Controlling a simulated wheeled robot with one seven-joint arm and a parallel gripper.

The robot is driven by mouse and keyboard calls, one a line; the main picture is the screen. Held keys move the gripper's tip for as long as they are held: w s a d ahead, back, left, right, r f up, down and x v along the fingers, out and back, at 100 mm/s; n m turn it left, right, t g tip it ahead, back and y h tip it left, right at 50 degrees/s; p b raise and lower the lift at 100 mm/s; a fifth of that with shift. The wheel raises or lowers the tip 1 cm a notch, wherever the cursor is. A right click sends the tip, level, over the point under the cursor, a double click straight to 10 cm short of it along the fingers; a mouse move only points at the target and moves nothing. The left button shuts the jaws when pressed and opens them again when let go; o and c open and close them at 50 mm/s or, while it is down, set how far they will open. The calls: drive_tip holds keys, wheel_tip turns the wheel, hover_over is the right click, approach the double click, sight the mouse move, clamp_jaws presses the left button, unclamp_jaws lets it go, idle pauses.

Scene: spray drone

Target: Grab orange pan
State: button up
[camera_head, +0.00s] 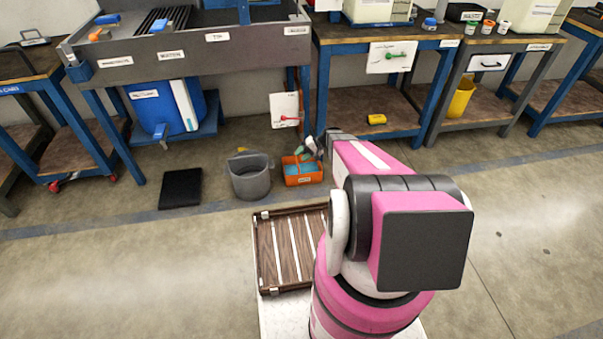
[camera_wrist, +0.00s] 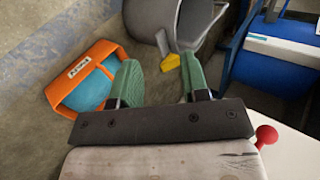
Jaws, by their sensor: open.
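The orange pan (camera_head: 304,180), a low tray with blue inside and a white label, sits on the floor beside the grey bucket (camera_head: 250,182). In the wrist view the pan (camera_wrist: 70,97) lies to the left of my gripper (camera_wrist: 158,68). My gripper is open, with two green finger pads apart and nothing seen between them. The left finger overlaps the pan's right edge in this view; I cannot tell whether they touch. In the head view my gripper (camera_head: 312,147) shows small, just above the pan's far side, partly hidden by my arm.
The grey bucket also shows at the top of the wrist view (camera_wrist: 150,18), with a yellow piece (camera_wrist: 194,60) near it. A blue container (camera_head: 170,108) stands under the sink bench. A black mat (camera_head: 180,188) lies left of the bucket. Floor in front of the mat is clear.

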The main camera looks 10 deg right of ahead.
drive_tip(key=w+d+f+m+t+y, duration=0.1)
drive_tip(key=w+d+f+t+y, duration=0.1)
drive_tip(key=w+d+f, duration=0.3)
drive_tip(key=w+d+f+m+t+y, duration=0.1)
drive_tip(key=w+f+t, duration=0.15)
drive_tip(key=f, duration=0.45)
drive_tip(key=w+d+f+m+t+y, duration=0.1)
drive_tip(key=w+d+f+t+y, duration=0.15)
drive_tip(key=w+f, duration=0.35)
drive_tip(key=shift+g+h, duration=0.4)
drive_tip(key=shift+h, duration=0.05)
drive_tip(key=x, duration=0.6)
drive_tip(key=s+x, duration=0.1)
drive_tip(key=x, duration=0.2)
drive_tip(key=shift+w+a+f, duration=0.1)
drive_tip(key=shift+a+f, duration=0.25)
clamp_jaws()
